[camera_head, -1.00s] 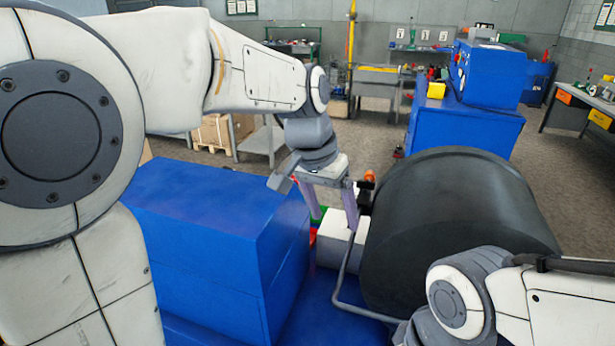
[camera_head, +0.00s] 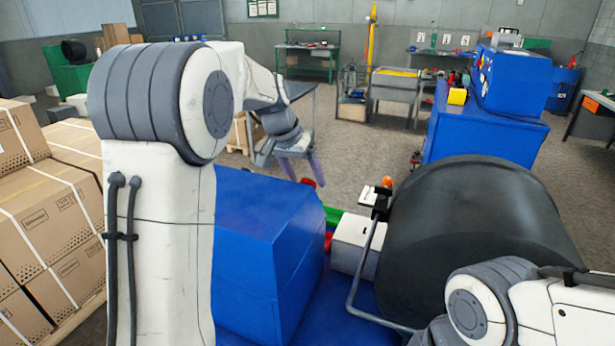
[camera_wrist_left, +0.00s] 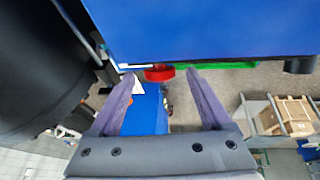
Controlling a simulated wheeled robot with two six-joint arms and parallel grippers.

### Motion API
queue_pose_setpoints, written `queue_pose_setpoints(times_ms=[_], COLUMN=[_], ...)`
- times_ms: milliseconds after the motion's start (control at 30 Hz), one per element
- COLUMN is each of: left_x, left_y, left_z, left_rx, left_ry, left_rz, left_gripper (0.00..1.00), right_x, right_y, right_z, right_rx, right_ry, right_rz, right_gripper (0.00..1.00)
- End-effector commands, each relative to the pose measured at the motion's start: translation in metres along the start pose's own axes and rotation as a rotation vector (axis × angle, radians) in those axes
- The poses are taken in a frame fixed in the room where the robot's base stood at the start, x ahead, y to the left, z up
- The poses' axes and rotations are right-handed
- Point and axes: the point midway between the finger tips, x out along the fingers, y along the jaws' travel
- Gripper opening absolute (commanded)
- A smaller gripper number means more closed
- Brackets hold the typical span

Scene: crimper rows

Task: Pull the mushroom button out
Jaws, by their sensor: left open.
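A red round button (camera_wrist_left: 159,73) shows in the left wrist view at the edge of a large blue housing (camera_wrist_left: 210,30). It appears between my open fingertips; I cannot tell if they touch it. In the head view a small red piece (camera_head: 308,182) shows by the fingers, past the far edge of the blue housing (camera_head: 255,230). My left gripper (camera_head: 303,176) is open and empty there, its fingers pointing down; it also shows in the left wrist view (camera_wrist_left: 160,76). My right arm is at the lower right; its gripper is not in view.
A large black drum (camera_head: 480,235) and a white box (camera_head: 352,243) stand to the right of the blue housing. A bent grey rod (camera_head: 362,275) is in front of them. Stacked cartons (camera_head: 50,225) are at the left. Open floor lies beyond.

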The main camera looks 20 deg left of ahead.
Motion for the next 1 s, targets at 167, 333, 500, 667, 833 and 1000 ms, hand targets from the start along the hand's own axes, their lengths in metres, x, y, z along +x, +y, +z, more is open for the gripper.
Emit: queue_pose_setpoints(times_ms=[167,333,500,667,833,1000], left_x=[0.013,0.016,0.016,0.015,0.015,0.011], left_y=[0.0,0.0,0.0,0.0,0.0,0.0], left_z=[0.0,0.0,0.0,0.0,0.0,-0.012], left_rx=[0.001,0.001,0.0,0.0,0.0,0.0], left_ry=[-0.001,0.001,0.0,0.0,0.0,0.0], left_rz=[0.0,-0.001,-0.001,-0.001,-0.001,0.0], left_gripper=[0.82,0.82,0.63,0.01,0.0,0.0], right_x=[-0.004,-0.004,-0.004,-0.004,-0.004,-0.012], right_y=[0.0,0.0,0.0,0.0,0.0,-0.001], right_z=[0.0,0.0,0.0,0.0,0.0,-0.001], right_rx=[0.0,0.0,0.0,0.0,0.0,-0.001], right_ry=[0.0,0.0,0.0,0.0,0.0,0.0], right_rz=[0.0,0.0,0.0,0.0,0.0,0.0], right_gripper=[0.5,0.5,0.5,0.5,0.5,0.5])
